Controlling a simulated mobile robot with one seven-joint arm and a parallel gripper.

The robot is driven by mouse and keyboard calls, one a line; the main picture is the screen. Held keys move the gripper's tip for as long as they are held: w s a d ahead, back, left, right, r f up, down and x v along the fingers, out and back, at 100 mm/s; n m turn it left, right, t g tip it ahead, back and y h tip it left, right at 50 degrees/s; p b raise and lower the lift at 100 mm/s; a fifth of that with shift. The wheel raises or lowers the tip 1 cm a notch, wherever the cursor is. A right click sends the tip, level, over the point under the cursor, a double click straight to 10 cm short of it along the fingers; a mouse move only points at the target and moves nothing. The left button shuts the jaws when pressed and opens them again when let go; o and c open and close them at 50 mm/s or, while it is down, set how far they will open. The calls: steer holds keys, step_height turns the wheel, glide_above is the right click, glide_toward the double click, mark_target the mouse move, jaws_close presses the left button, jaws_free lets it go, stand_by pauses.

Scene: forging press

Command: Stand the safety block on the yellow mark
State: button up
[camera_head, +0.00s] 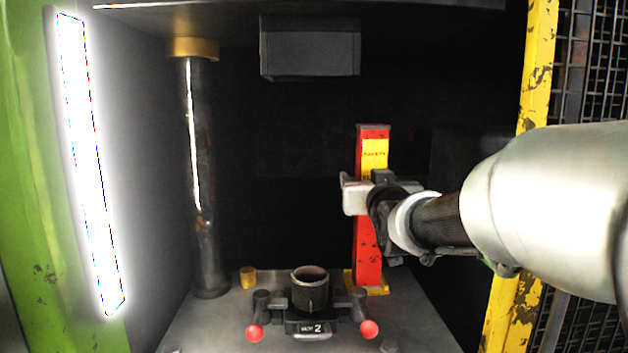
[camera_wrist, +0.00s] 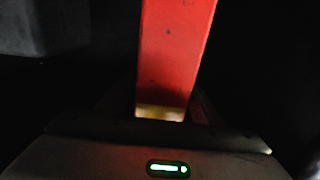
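The safety block is a tall red post (camera_head: 368,255) with a yellow label near its top. It stands upright in the head view, its foot at the yellow mark (camera_head: 380,291); yellow shows on both sides of the foot. Whether the foot bears fully on the mark is unclear. My gripper (camera_head: 358,196) is at the block's upper half, coming from the right, with a pale finger across the block's near face. The far finger is hidden. In the wrist view the red block (camera_wrist: 174,55) runs down to a yellow strip; the fingers' gap is not clear there.
A dark cylindrical die (camera_head: 310,290) with two red-knobbed handles stands front centre. A small yellow cylinder (camera_head: 248,277) is to its left, near a steel column (camera_head: 203,190). A grey block (camera_head: 310,48) hangs above. A yellow post (camera_head: 535,70) and mesh guard bound the right side.

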steer(key=shift+r, duration=0.1)
steer(key=s+b, duration=0.1)
steer(key=s, duration=1.1)
